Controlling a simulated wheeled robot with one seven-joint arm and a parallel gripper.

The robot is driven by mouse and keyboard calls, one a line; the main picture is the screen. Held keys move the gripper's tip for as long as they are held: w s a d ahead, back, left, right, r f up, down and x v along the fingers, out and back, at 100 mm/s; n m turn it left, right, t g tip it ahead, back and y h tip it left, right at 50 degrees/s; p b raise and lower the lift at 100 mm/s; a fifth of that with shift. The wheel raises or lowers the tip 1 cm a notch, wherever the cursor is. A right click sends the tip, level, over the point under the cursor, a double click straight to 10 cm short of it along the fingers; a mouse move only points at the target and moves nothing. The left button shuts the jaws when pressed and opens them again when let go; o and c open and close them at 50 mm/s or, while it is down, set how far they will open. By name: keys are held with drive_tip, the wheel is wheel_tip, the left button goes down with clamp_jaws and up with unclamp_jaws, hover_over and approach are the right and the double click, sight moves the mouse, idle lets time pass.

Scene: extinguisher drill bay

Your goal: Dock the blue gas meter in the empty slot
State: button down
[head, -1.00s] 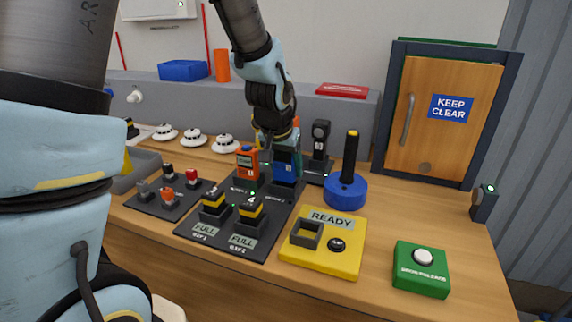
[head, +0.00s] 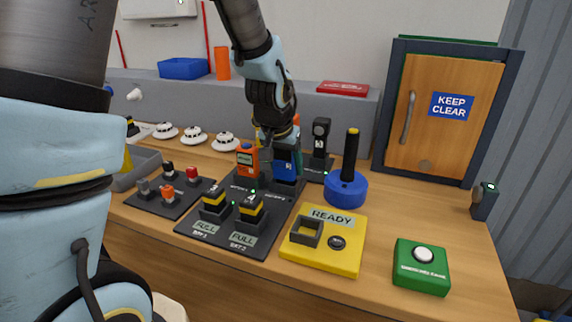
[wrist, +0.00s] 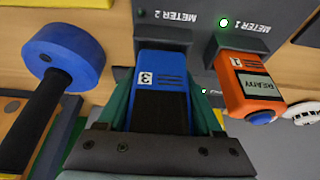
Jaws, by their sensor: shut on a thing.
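The blue gas meter (head: 286,165), marked 3, is upright at the rear right of the dark dock board (head: 272,213). It also shows in the wrist view (wrist: 163,78). My gripper (head: 284,148) is shut on it from above, with green finger pads on either side in the wrist view (wrist: 165,112). The meter's lower end is at the dark slot labelled METER 2 (wrist: 148,44); I cannot tell whether it is fully seated. The orange meter (head: 247,160) stands in the METER 1 slot beside it, with a lit green light (wrist: 224,22).
Two black-and-yellow units (head: 250,208) stand at the board's front. A blue round base with a black handle (head: 346,188) is close on the right. A black device (head: 320,138) stands behind. A yellow READY panel (head: 322,240) and green button box (head: 421,267) lie front right.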

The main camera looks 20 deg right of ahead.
drive_tip(key=shift+f+b, duration=0.55)
drive_tip(key=shift+f, duration=0.05)
idle(0.9)
drive_tip(key=shift+c, duration=0.2)
unclamp_jaws()
drive_tip(key=c, duration=0.4)
drive_tip(key=shift+o, duration=1.3)
drive_tip(key=shift+r+p, duration=2.75)
drive_tip(key=shift+r, duration=0.8)
drive_tip(key=shift+a, duration=0.1)
